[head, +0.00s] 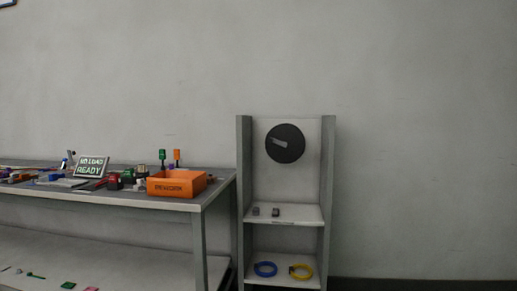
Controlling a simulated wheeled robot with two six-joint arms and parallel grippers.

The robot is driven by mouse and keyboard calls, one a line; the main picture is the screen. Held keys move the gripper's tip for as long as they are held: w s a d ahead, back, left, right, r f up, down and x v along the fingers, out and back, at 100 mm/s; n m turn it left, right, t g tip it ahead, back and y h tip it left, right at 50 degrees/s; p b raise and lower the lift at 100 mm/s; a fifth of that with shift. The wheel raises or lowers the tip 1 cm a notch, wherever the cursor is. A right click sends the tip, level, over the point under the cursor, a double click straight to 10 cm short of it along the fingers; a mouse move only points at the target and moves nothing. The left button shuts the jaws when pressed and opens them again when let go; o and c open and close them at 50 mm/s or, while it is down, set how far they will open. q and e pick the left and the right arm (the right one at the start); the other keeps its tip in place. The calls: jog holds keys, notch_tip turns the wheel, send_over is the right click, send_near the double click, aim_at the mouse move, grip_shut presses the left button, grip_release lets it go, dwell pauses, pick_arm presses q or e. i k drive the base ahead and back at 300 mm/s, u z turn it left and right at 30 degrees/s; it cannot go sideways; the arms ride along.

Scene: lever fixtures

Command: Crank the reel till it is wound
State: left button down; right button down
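A round black disc (285,144) is on the upright back panel of a narrow grey shelf unit, right of the middle in the head view. A short grey bar (279,142) lies across its face, tilted down to the right. It is the only thing here that looks like a reel or crank, but I cannot tell for sure which it is. No cable or line on it can be made out. Neither of my grippers is in view.
The shelf unit (243,170) holds small grey blocks (275,212), a blue ring (265,268) and a yellow ring (301,271). A cluttered bench (215,190) with an orange bin (177,190) and a sign (91,166) stands left. Right of the unit shows only bare wall.

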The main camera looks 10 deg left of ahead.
aim_at(285, 144)
jog(key=u, duration=0.55)
jog(key=i, duration=1.3)
jog(key=z, duration=0.25)
